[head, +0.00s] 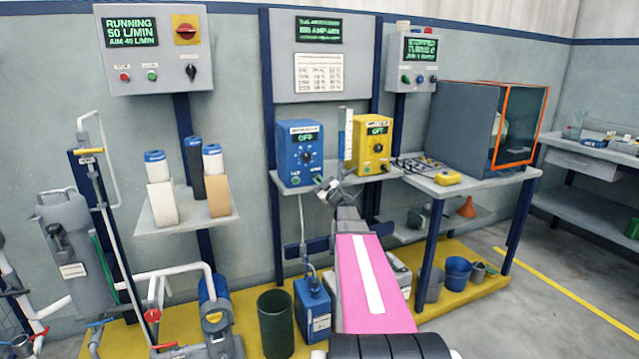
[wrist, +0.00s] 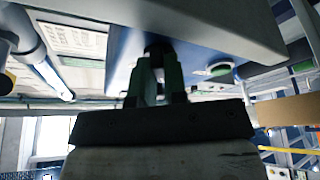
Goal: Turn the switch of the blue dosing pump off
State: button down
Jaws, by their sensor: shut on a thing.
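The blue dosing pump (head: 291,160) stands on the wall shelf in the head view, its small green display (head: 306,138) seeming to read OFF. A dark round knob (head: 307,157) sits on its front. My gripper (head: 322,184) reaches up to the pump's lower right front corner. In the wrist view, my gripper (wrist: 160,62) has its fingers close together on a small dark part (wrist: 158,46) at the pump's blue face (wrist: 122,58). This looks like the pump's switch; the fingers hide most of it, so its exact position cannot be seen.
A yellow pump (head: 372,145) stands just right of the blue one, with a pale upright tube (head: 348,135) between them. A grey cabinet with an orange-framed window (head: 520,125) stands further right.

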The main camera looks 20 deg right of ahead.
jog(key=c, duration=1.2)
grip_release()
jog(key=shift+o, duration=0.2)
jog(key=shift+s, duration=0.15)
jog(key=v, duration=1)
jog(key=shift+s, duration=0.3)
jog(key=shift+f, duration=0.15)
jog(key=s+a+f+m+g+h, duration=0.3)
jog(key=a+f+m+g+h, duration=0.2)
jog(key=f, duration=0.2)
jog(key=s+a+f+m+g+h, duration=0.2)
jog(key=a+f+m+g+h, duration=0.35)
jog(key=f, duration=0.25)
jog(key=s+a+f+g+y, duration=0.2)
jog(key=s+a+g, duration=0.3)
jog(key=s+a, duration=0.3)
jog(key=s+a+f+g+y, duration=0.2)
jog(key=s+a+f+g, duration=0.3)
jog(key=s+a, duration=0.3)
jog(key=s, duration=0.3)
